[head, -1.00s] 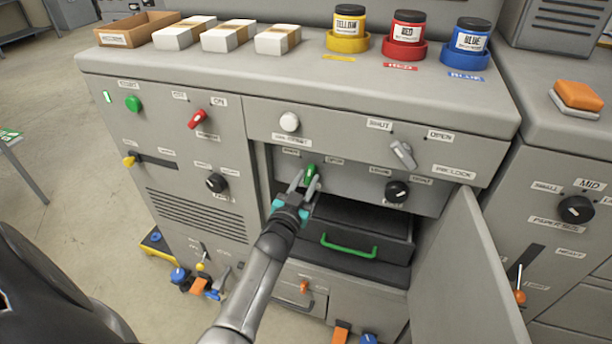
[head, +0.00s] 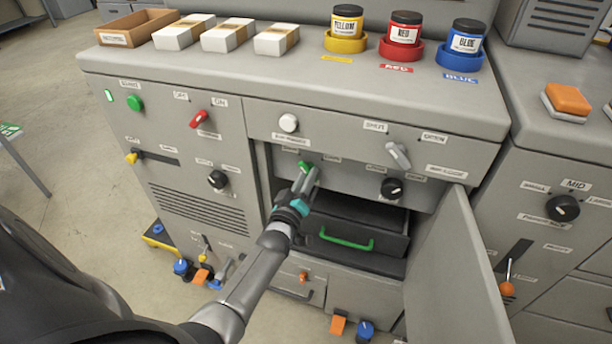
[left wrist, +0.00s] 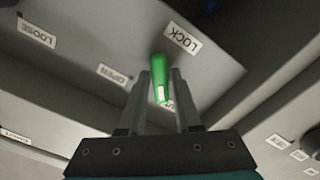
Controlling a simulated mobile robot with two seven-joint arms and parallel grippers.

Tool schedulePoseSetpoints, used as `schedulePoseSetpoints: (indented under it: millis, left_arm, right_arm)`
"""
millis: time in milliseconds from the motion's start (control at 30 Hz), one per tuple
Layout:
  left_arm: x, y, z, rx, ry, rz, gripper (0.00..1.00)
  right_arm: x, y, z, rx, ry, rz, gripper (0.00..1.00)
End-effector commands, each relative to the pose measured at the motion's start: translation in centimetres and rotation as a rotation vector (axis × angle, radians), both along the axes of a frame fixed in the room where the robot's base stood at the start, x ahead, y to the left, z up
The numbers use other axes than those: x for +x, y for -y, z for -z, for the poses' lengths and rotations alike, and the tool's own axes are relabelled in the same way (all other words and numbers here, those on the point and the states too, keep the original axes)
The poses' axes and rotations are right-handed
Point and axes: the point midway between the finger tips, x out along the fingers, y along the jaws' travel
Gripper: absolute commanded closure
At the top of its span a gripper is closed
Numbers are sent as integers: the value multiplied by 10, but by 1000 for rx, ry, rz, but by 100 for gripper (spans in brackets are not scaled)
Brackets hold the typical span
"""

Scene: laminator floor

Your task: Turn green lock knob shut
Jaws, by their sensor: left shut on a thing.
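The green lock knob (head: 305,167) is on the machine's front panel, above the open drawer bay. In the left wrist view the knob (left wrist: 170,78) is a green lever between my fingers, below a LOCK label (left wrist: 183,38). An OPEN label (left wrist: 114,75) is to its left, and another label is mostly hidden behind the right finger. My left gripper (head: 306,182) is shut on the knob, and the left wrist view shows the two fingers (left wrist: 158,98) on either side of it. My right gripper is not in view.
A cabinet door (head: 455,275) stands open to the right of the bay. A dark drawer with a green handle (head: 346,243) is below the knob. A black knob (head: 391,188) and a grey lever (head: 398,155) are to the right on the panel. Ink jars stand on top.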

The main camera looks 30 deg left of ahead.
Motion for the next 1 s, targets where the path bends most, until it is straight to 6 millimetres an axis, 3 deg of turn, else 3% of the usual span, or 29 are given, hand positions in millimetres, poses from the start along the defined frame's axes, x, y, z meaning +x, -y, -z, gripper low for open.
schedulePoseSetpoints:
  millis: [300,833,867,1000]
  left_arm:
    - [1,0,-2,-111,30,0,100]
    - [1,0,-2,-131,35,0,100]
    - [1,0,-2,-132,35,0,66]
    - [1,0,-2,-131,34,0,50]
  right_arm:
    - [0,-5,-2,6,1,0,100]
    - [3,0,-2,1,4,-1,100]
    - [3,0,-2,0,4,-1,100]
    - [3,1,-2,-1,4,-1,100]
